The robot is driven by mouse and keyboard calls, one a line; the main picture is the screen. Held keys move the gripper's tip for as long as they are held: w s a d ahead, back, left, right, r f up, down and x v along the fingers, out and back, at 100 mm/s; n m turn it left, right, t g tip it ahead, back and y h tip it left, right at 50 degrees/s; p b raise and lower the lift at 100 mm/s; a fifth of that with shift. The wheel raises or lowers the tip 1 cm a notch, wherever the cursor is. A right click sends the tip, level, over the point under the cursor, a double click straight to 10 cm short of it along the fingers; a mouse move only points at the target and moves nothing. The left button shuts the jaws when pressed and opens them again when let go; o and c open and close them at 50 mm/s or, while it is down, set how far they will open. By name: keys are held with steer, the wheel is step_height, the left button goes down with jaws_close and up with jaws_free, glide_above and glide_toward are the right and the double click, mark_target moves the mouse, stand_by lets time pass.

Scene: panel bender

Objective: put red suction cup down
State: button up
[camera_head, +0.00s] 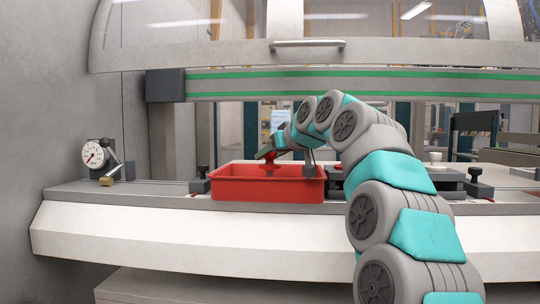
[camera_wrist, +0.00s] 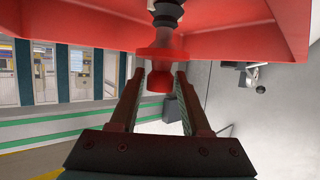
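The red suction cup (camera_wrist: 160,58) shows in the wrist view with a wide flange, a narrower round end towards my gripper and a black ribbed fitting on its far side. In the head view the suction cup (camera_head: 270,164) shows at the red bin, partly below its rim. My gripper (camera_wrist: 160,84) has one finger on each side of the cup's narrow end, and slim gaps show between fingers and cup. In the head view my gripper (camera_head: 266,153) is just above the bin. What the fitting rests on is hidden.
The red bin (camera_head: 267,188) stands on the machine's grey ledge (camera_head: 130,193). A round dial gauge (camera_head: 94,155) is at the left. A dark plate and clamp (camera_head: 452,183) lie right of the bin. A green-striped beam (camera_head: 350,83) crosses above my arm.

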steer(key=shift+o, duration=1.1)
steer(key=shift+r, duration=0.25)
steer(key=v, duration=1.2)
steer(key=shift+b, duration=0.4)
steer(key=shift+f, duration=0.1)
